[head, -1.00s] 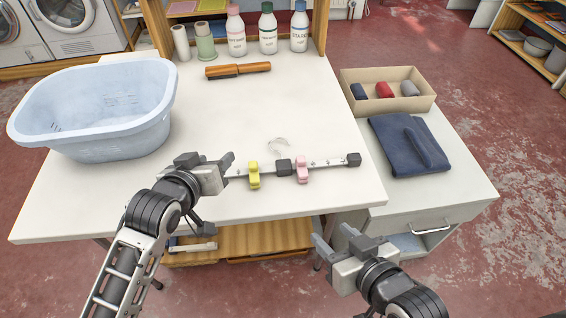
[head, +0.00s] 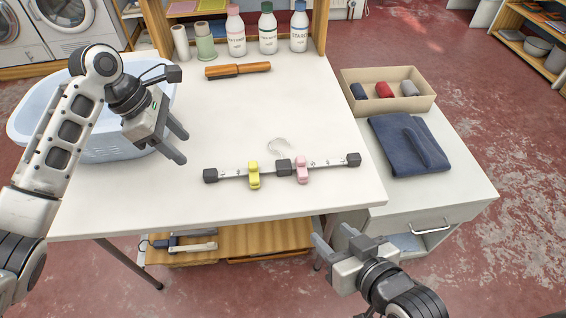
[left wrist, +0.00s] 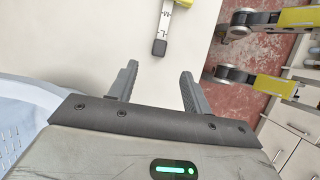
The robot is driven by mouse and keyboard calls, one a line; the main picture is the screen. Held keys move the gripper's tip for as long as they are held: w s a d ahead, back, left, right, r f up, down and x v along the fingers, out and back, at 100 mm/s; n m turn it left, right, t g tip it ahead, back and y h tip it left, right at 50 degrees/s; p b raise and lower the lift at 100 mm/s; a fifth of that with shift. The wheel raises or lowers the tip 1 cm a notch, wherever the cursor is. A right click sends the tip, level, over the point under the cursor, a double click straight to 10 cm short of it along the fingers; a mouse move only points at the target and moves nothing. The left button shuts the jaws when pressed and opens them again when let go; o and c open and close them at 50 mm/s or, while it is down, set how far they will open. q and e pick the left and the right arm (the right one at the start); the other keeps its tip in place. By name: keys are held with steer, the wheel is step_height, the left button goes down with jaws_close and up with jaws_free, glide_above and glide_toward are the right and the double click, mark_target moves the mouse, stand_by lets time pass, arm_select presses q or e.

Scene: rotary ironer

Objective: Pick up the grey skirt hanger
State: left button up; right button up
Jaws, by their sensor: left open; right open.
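The grey skirt hanger (head: 228,173) lies flat on the white table, with a hook at its middle, dark end pads and a dark centre block. A yellow clip (head: 254,175) and a pink clip (head: 302,170) sit on its bar. My left gripper (head: 180,148) is open and empty above the table, left of the hanger and apart from it. In the left wrist view, one dark end of the hanger (left wrist: 160,47) shows beyond the open fingers (left wrist: 158,85). My right gripper (head: 324,246) is open and empty in front of the table's front edge.
A pale blue basket (head: 40,125) stands at the table's left, partly behind my left arm. A wooden-handled brush (head: 238,70) and several bottles (head: 268,30) are at the back. On the right cabinet are a cardboard box (head: 432,104) and folded navy cloth (head: 390,150).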

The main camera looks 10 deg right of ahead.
mark_target(210, 172)
arm_select(q)
steer(key=x, duration=1)
steer(key=shift+d+r, duration=0.1)
jaws_close()
